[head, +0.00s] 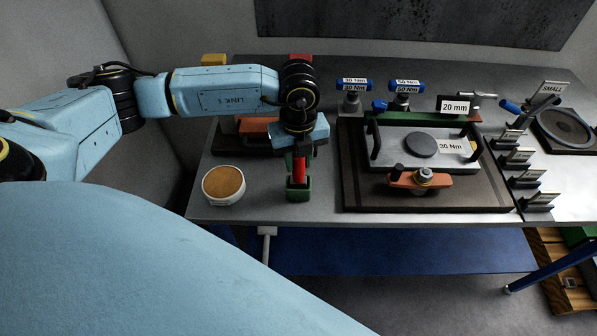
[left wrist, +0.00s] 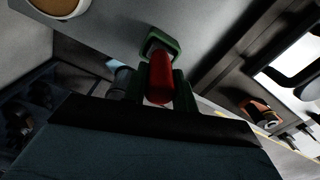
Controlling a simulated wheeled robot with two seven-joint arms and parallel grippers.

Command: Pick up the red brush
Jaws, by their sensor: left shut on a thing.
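The red brush (head: 299,168) stands upright below my left gripper (head: 299,155), with its lower end at a small green holder (head: 298,194) near the table's front edge. In the left wrist view, the red handle (left wrist: 160,80) lies between the two dark fingers of my left gripper (left wrist: 162,92), which is shut on it. The green holder (left wrist: 157,41) shows just beyond the handle there. The brush's lower end is hidden, so I cannot tell how deep it sits in the holder. My right gripper is not in view.
A round white tub with a tan top (head: 224,185) stands left of the holder. To the right, a dark tray (head: 360,194) carries a metal plate and an orange clamp (head: 420,180). Labelled blue-handled tools (head: 405,87) stand behind. Bare table lies between tub and holder.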

